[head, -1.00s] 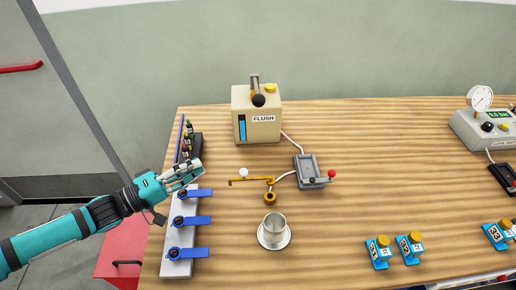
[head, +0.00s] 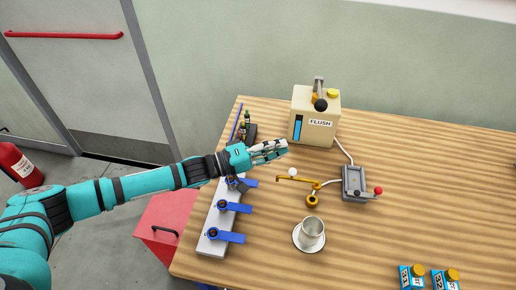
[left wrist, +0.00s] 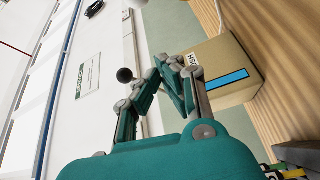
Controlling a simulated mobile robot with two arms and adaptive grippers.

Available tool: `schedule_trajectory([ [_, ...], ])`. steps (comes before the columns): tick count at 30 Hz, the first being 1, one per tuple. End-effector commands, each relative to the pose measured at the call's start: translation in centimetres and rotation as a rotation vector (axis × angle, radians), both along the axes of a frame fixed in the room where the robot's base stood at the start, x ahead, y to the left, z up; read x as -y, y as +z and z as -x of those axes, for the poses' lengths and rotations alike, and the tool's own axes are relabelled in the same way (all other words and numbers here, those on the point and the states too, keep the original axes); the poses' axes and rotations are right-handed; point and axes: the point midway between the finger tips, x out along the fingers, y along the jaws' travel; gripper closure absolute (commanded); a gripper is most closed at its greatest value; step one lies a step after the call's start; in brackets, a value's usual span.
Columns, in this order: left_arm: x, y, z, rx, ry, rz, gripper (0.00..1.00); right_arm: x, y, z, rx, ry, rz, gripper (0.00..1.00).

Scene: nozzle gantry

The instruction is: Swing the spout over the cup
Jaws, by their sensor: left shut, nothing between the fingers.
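The brass spout (head: 298,181) stands on the table with its arm pointing left and a white ball knob (head: 292,172) on top. Its round brass base (head: 312,201) is at the front end. The metal cup (head: 312,231) stands upright on a saucer (head: 297,244) in front of the spout, and the spout's tip is to the left of the cup, not above it. My left gripper (head: 284,148) is shut and empty, above the table, behind and left of the white knob. It also shows in the left wrist view (left wrist: 165,72). My right gripper is out of view.
A beige FLUSH box (head: 315,128) stands behind the spout. A grey lever box (head: 356,182) with a red knob is to the right. A rail with blue-handled valves (head: 222,220) lies on the left edge.

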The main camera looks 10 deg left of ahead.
Motion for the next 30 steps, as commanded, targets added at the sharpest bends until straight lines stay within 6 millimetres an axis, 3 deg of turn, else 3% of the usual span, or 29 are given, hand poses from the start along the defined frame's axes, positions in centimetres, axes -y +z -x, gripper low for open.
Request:
schedule_trajectory([
  [2, 1.3, 0.3, -0.4, -0.004, -0.002, 0.002, 1.00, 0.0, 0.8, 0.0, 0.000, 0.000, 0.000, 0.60],
  [6, 1.4, -0.2, 2.0, -0.005, -0.001, 0.001, 1.00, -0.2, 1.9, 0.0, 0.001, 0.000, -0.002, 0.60],
  [11, 1.6, -0.6, 3.1, -0.001, -0.001, -0.001, 1.00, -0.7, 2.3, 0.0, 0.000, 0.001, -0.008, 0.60],
  [17, 1.7, -0.7, 3.4, -0.001, 0.000, -0.001, 1.00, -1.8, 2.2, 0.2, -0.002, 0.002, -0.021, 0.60],
  [30, 1.6, -0.6, 3.8, -0.004, 0.033, 0.002, 1.00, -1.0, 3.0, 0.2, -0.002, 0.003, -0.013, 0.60],
])
